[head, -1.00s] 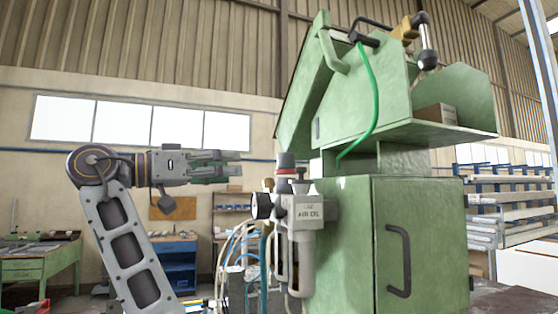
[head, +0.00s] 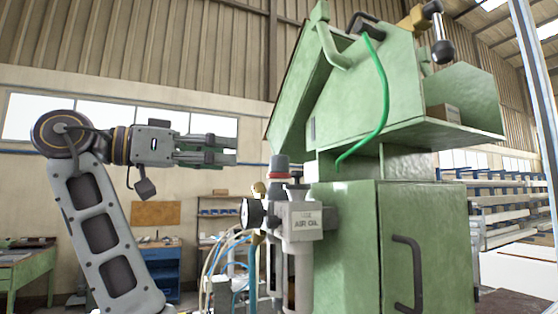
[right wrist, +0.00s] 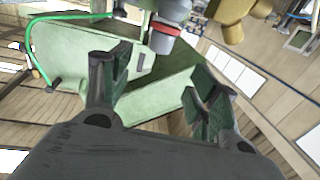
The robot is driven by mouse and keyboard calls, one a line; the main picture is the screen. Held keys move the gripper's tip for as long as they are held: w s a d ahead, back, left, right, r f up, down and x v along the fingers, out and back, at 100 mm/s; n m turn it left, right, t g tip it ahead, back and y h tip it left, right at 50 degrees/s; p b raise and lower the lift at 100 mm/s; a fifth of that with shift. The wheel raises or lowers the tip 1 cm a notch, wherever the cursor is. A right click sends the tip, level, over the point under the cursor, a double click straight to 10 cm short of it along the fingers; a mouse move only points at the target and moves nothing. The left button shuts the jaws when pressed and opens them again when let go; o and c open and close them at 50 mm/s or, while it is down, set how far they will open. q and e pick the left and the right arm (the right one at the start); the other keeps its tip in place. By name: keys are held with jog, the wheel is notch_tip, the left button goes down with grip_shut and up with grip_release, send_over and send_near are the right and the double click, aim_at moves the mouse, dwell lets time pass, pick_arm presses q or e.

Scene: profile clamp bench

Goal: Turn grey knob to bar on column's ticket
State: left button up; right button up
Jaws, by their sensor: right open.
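The grey knob (head: 280,160) with a red band stands upright on top of the air unit (head: 302,222), which is fixed to the side of the green machine. In the right wrist view, the knob (right wrist: 166,36) with its red ring appears beyond and between the fingertips.
The green cabinet (head: 350,250) and the overhanging green housing (head: 350,105) stand right of the knob. A green hose (head: 383,90) hangs from the housing. A round gauge (head: 252,214) and several thin tubes sit left of the air unit. Free air lies between gripper and knob.

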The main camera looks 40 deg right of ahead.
aim_at(271, 159)
jog(key=d+p, duration=0.1)
jog(key=d, duration=0.3)
jog(key=s+d+p, duration=0.1)
jog(key=d, duration=0.4)
jog(key=s+d+p, duration=0.1)
jog(key=d, duration=0.3)
jog(key=shift+s+d, duration=0.15)
jog(key=shift+d, duration=0.15)
jog(key=c, duration=1)
jog(key=shift+c, duration=0.2)
